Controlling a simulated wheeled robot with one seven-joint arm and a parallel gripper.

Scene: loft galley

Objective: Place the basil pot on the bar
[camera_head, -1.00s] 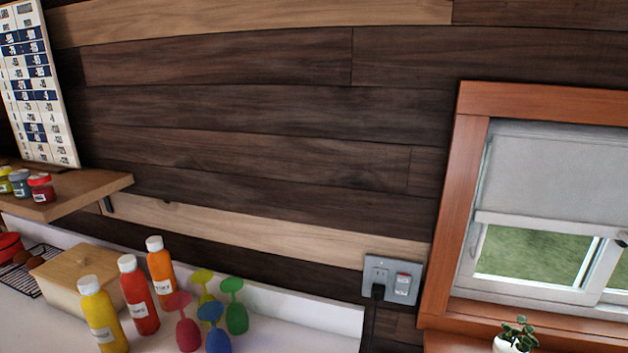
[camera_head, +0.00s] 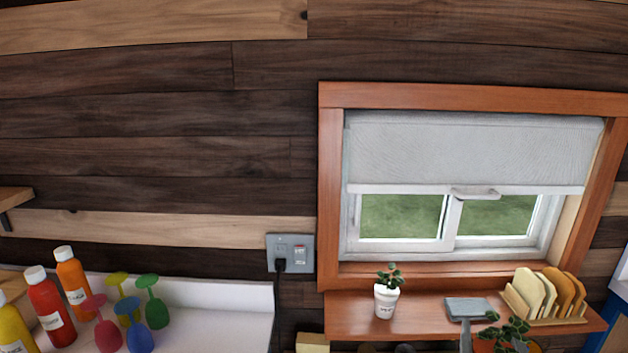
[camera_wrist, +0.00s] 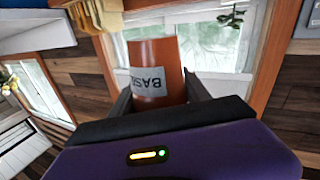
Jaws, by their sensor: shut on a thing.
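The basil pot (camera_wrist: 152,52) is a terracotta pot with a grey label that reads upside down in the wrist view. My gripper (camera_wrist: 158,95) is shut on it, one dark finger on each side. In the head view, green leaves (camera_head: 512,330) above a bit of terracotta show at the bottom edge, apparently the same pot; my gripper is not clearly seen there. A reddish wooden ledge (camera_head: 350,318) runs under the window, behind these leaves. I cannot tell whether this ledge is the bar.
A white pot with a small plant (camera_head: 386,300) stands on the ledge. A grey flat tool with a handle (camera_head: 468,308) and a rack of boards or slices (camera_head: 540,295) are to its right.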

